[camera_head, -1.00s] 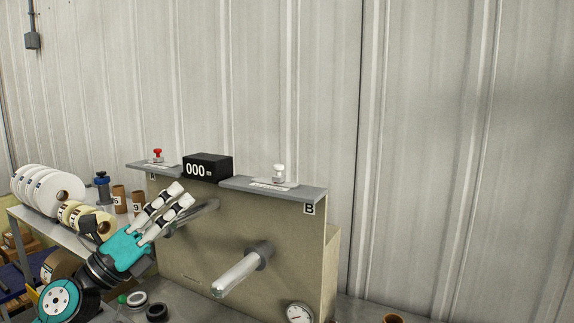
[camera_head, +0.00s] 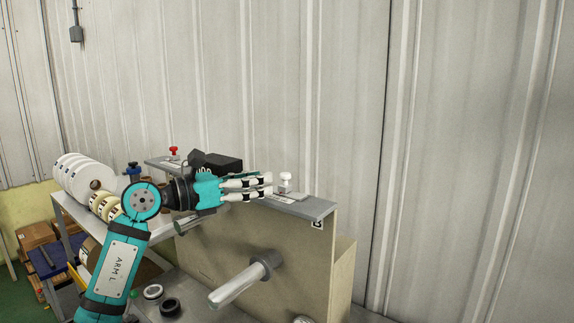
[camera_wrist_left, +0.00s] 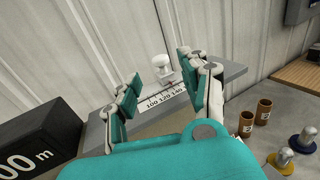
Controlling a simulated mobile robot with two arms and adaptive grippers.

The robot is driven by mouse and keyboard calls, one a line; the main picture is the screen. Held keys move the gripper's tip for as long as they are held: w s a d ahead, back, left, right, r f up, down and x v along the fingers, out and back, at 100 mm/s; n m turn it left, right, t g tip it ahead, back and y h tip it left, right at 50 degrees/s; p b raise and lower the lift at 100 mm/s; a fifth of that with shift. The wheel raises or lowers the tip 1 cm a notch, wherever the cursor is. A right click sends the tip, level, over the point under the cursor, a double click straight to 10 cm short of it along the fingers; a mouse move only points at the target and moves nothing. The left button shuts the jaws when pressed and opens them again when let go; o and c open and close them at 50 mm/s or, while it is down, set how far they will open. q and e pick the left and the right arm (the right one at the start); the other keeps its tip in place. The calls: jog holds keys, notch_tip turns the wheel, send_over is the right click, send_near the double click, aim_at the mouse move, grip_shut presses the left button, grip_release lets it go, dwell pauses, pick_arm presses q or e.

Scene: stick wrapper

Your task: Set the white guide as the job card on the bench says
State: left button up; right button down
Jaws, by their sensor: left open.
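The white guide (camera_head: 286,180), a white knob on a small base, stands upright on the right-hand grey shelf (camera_head: 318,208), marked B. My left gripper (camera_head: 270,186) is open and empty, its fingers pointing right towards the guide. In the left wrist view, the white guide (camera_wrist_left: 162,66) shows between the spread fingertips, beyond them; I see no contact. Its scale strip (camera_wrist_left: 165,97) reads 100, 120, 140; the exact setting cannot be read. The red guide (camera_head: 174,152) stands on the left shelf. No job card is seen. My right gripper is not in view.
A black counter box (camera_wrist_left: 38,140) sits beside shelf B, close to my left gripper. A metal spindle (camera_head: 240,284) sticks out below the shelf. White rolls (camera_head: 90,178) stand on the left table. Brown tubes (camera_wrist_left: 263,110) show right in the wrist view.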

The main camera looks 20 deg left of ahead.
aim_at(286, 173)
pick_arm(q)
jog(key=p+x, duration=0.2)
jog(key=x, duration=0.4)
jog(key=shift+w+d+r, duration=0.1)
jog(key=shift+w+d, duration=0.15)
jog(key=shift+w, duration=0.05)
jog(key=shift+w+d, duration=0.25)
jog(key=shift+s, duration=0.1)
jog(key=shift+c, duration=0.4)
jog(key=c, duration=0.5)
grip_shut()
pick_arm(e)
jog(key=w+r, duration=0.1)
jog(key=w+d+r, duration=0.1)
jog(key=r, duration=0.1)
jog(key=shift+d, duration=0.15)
pick_arm(q)
jog(key=shift+w+d, duration=0.1)
jog(key=shift+w, duration=0.1)
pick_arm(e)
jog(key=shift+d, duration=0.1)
pick_arm(q)
jog(key=shift+w, duration=0.1)
